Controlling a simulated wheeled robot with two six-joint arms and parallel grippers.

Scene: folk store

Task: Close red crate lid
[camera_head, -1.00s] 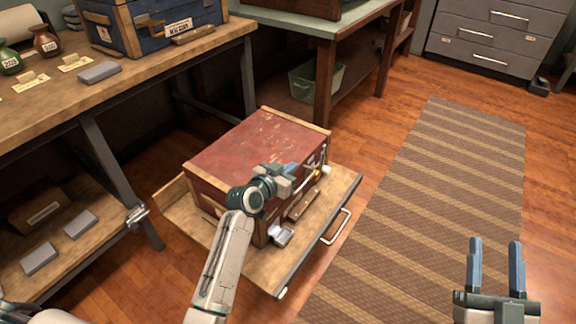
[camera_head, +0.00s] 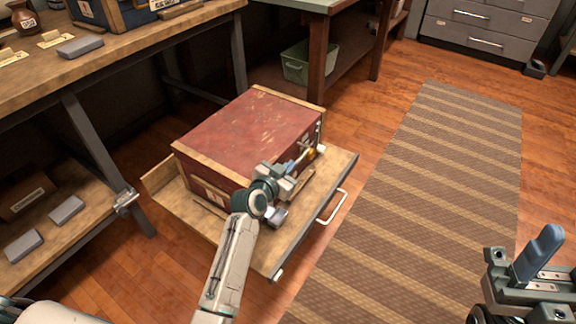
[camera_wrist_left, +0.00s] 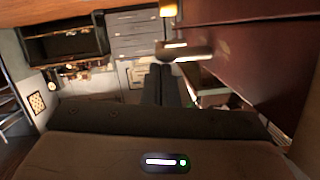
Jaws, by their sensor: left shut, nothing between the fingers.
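The red crate (camera_head: 245,132), with wooden edging, stands on a low wooden platform (camera_head: 160,180). Its lid lies over the top and looks down; any small gap along the front is hard to tell. My left gripper (camera_head: 296,167) is in front of the crate's front face, below the lid edge, and partly hides that face. Its fingers are together and empty in the left wrist view (camera_wrist_left: 161,84), where the dark red crate (camera_wrist_left: 245,40) fills the upper right. Contact with the crate cannot be told. My right gripper (camera_head: 540,255) is at the lower right, away from the crate, cut by the picture edge.
The platform has a metal handle (camera_head: 334,207) at its front. A workbench (camera_head: 130,75) stands at the left, with a lower shelf. A green bin (camera_head: 296,66) sits behind the crate. A striped rug (camera_head: 430,190) covers clear floor at the right.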

